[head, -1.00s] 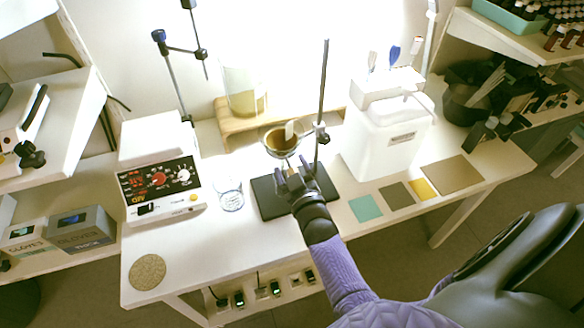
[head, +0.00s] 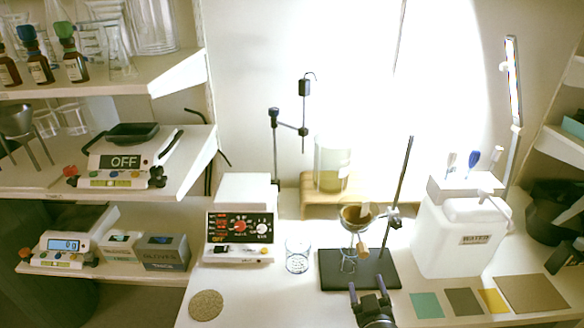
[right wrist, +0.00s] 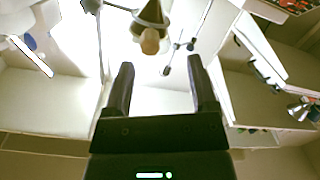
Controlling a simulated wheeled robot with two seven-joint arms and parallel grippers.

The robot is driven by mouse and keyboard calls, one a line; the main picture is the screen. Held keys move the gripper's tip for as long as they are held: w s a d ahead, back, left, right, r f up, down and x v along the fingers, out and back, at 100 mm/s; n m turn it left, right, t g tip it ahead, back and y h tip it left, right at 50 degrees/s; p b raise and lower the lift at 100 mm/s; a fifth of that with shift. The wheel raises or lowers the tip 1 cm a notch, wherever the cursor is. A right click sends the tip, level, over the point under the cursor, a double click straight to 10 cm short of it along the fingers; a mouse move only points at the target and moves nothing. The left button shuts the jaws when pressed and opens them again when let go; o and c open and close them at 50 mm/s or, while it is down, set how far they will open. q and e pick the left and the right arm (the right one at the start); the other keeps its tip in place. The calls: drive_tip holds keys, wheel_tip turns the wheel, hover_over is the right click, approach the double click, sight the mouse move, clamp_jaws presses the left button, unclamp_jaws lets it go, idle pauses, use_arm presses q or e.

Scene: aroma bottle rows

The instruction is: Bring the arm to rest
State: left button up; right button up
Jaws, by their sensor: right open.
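My right gripper (head: 370,295) is low at the front edge of the table in the head view, just in front of the black stand base (head: 385,272). In the right wrist view its two dark fingers (right wrist: 161,90) are spread wide with nothing between them. Beyond the fingers hangs the funnel (right wrist: 151,12) with a tan stopper-like piece (right wrist: 150,41) below it, apart from the fingers. In the head view the funnel (head: 356,217) sits in the stand above the base. My left gripper is not in either view.
A hotplate device (head: 240,228) and a glass beaker (head: 297,256) stand left of the stand. A white water container (head: 460,235) stands to the right, with flat coloured squares (head: 427,305) before it. A round cork mat (head: 206,305) lies at front left. Shelves (head: 180,180) flank the table.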

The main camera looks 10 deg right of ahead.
drive_tip(key=s+a+f+g+y+b, duration=0.1)
drive_tip(key=s+a+f+g+y, duration=0.2)
drive_tip(key=s+f, duration=0.6)
drive_tip(key=s+a+f+g, duration=0.3)
drive_tip(key=s+f+g, duration=0.3)
drive_tip(key=f, duration=0.5)
drive_tip(key=s+f+g, duration=0.3)
drive_tip(key=s+f, duration=0.1)
drive_tip(key=s, duration=0.8)
drive_tip(key=s+f+g+b, duration=0.1)
drive_tip(key=s+f+g, duration=0.3)
drive_tip(key=s, duration=0.8)
drive_tip(key=shift+a+n, duration=0.3)
drive_tip(key=shift+a, duration=0.15)
drive_tip(key=shift+f, duration=0.1)
drive_tip(key=shift+o, duration=0.2)
